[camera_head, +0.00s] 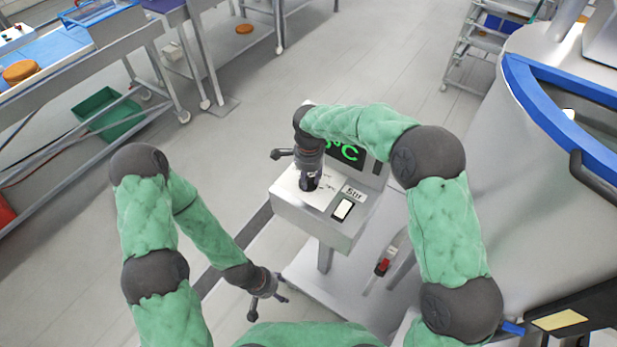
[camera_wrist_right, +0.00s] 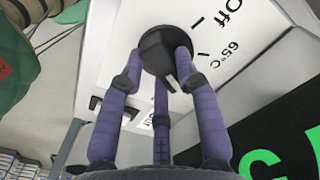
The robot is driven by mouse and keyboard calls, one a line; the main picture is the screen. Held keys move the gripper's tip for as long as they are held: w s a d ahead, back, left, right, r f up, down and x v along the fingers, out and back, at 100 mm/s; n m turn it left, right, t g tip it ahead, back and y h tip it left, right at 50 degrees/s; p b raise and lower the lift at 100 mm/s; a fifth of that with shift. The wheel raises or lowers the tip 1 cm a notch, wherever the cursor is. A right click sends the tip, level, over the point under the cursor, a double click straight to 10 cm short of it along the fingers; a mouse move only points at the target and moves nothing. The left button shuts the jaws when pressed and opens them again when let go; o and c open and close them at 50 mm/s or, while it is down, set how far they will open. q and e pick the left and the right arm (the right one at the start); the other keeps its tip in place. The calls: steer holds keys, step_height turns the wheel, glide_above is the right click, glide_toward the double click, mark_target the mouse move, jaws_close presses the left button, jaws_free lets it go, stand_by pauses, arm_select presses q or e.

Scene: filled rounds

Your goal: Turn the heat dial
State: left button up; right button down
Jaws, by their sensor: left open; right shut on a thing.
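The heat dial (camera_wrist_right: 160,55) is a dark round knob on a white panel marked "Off" and "65°C" in the right wrist view. My right gripper (camera_wrist_right: 158,62) has its purple-grey fingers closed around the dial. In the head view my right gripper (camera_head: 309,180) reaches down onto the top left of the control box (camera_head: 290,207) and hides the dial there. My left gripper (camera_head: 266,297) is open and empty, low and to the left of the box, apart from it.
A display with green digits (camera_head: 343,151) stands at the back of the box. A white "Stir" switch (camera_head: 344,208) is at its right. A large steel vessel with a blue rim (camera_head: 530,93) stands at the right.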

mark_target(310, 177)
steer(key=n, duration=0.5)
steer(key=shift+w+d+n, duration=0.1)
steer(key=shift+d+n, duration=0.05)
steer(key=shift+n, duration=0.15)
steer(key=n+p, duration=0.1)
steer(key=n, duration=0.3)
steer(key=shift+w+n, duration=0.1)
steer(key=shift+n, duration=0.2)
steer(key=n, duration=0.5)
steer(key=shift+w+p, duration=0.15)
steer(key=shift+p, duration=0.25)
steer(key=shift+w+n+p, duration=0.15)
steer(key=shift+n+p, duration=0.25)
steer(key=shift+n, duration=2.4)
steer(key=c, duration=0.9)
jaws_free()
steer(key=shift+r, duration=0.1)
step_height(310, 177, up, 12)
steer(key=shift+f, duration=0.1)
